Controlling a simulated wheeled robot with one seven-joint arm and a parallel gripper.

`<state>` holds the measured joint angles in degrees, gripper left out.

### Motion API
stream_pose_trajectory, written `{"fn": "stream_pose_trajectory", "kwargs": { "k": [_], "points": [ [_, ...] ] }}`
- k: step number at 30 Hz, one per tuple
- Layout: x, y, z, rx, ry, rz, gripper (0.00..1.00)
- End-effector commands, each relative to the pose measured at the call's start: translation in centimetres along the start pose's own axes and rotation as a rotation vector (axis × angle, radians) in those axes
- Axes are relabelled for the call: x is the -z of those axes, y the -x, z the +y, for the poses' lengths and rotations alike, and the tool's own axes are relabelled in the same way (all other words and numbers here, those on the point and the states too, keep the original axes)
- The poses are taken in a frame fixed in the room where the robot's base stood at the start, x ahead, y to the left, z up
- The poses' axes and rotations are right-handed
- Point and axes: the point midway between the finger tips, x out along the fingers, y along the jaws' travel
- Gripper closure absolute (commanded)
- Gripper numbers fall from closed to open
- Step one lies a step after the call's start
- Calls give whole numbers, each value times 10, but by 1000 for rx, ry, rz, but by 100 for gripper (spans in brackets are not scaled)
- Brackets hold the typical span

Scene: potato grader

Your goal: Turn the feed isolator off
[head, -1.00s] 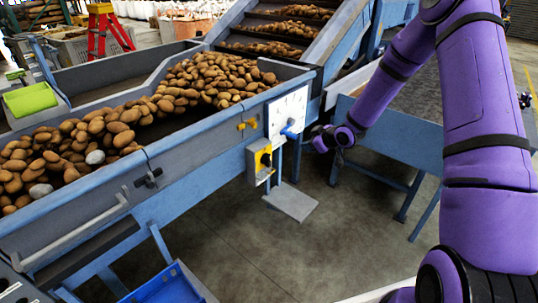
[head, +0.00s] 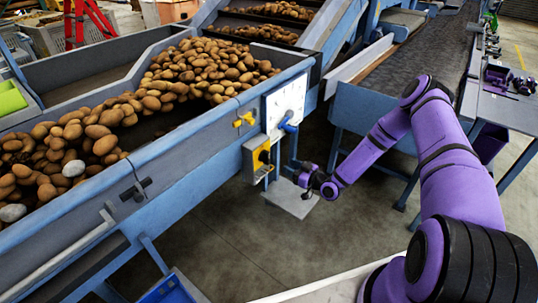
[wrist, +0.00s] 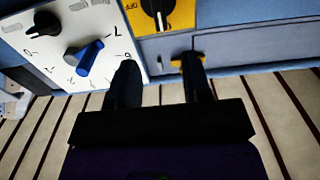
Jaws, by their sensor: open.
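The feed isolator appears to be the yellow box (head: 250,160) with a black rotary knob (head: 264,157), mounted on the grader's side. In the wrist view the black knob (wrist: 155,8) on its yellow plate is cut by the top edge.
A white numbered panel (head: 293,98) with a blue handle (head: 288,127) is beside the yellow box; the blue handle also shows in the wrist view (wrist: 85,60). A yellow fitting (head: 243,120) sits left of the panel. Potatoes (head: 180,80) fill the trough. A conveyor (head: 420,65) is at right.

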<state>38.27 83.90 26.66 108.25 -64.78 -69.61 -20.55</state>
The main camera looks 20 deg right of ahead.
Motion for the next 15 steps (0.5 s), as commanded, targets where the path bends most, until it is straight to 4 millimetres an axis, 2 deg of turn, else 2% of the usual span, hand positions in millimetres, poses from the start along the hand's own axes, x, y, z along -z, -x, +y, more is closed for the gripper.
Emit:
{"fn": "stream_pose_trajectory", "kwargs": {
  "k": [5, 15],
  "points": [
    [0, -19, -1, 1, 0, 1, 55],
    [0, -78, -1, 2, 1, 0, 55]
  ]
}}
